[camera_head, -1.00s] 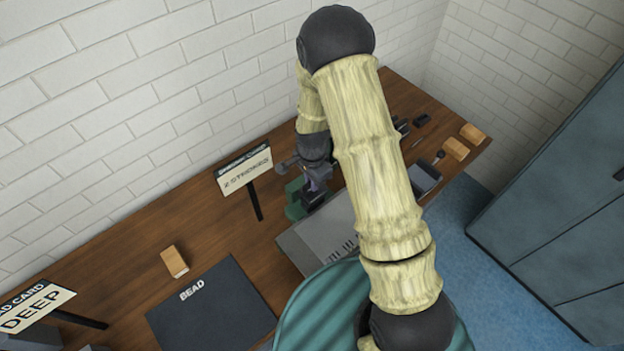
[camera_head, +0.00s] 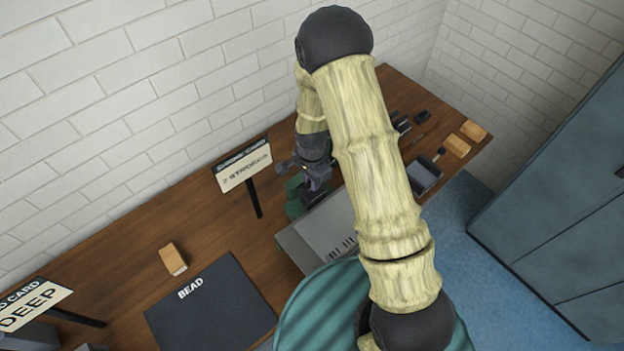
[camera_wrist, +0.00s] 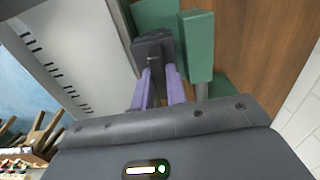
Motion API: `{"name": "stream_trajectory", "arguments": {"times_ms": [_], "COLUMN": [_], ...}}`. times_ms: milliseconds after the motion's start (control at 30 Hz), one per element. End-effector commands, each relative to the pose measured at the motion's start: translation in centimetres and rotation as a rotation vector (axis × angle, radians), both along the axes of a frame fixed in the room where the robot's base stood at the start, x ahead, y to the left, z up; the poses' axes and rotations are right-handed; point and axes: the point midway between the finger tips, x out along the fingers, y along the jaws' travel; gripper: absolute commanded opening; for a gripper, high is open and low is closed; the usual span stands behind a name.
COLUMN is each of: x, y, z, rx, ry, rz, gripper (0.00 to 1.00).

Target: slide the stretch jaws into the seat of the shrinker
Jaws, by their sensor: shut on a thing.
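My gripper (camera_head: 316,184) is over the bench in the head view, beside the green shrinker (camera_head: 293,196). In the wrist view its two purple fingers (camera_wrist: 158,78) are shut on a dark block, the stretch jaws (camera_wrist: 153,48). The block is right beside the upright green post of the shrinker (camera_wrist: 196,48), and more green lies beyond it. I cannot tell whether the block touches the shrinker or sits in its seat. In the head view, my arm and gripper hide the jaws.
A grey plate with dark marks (camera_head: 325,232) lies just beside the shrinker. A sign on a black post (camera_head: 243,166) stands to the left. A black BEAD mat (camera_head: 212,308) and a wooden block (camera_head: 173,259) are farther left. Small tools and wooden blocks (camera_head: 456,145) are at the right.

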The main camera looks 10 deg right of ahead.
Motion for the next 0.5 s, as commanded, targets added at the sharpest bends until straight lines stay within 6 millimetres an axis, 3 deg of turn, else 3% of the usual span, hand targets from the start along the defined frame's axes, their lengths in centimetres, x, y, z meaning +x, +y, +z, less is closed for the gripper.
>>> {"name": "stream_trajectory", "arguments": {"times_ms": [233,267,367,500], "x": [0.11,0.12,0.11,0.07], "y": [-0.08,-0.07,-0.07,-0.07], "z": [-0.37,-0.36,-0.31,-0.35], "rx": [0.001,0.001,0.000,0.000], "ry": [-0.003,-0.003,-0.002,-0.001], "rz": [-0.002,-0.002,-0.002,-0.002], "gripper": [0.00,0.16,0.36,0.40]}}
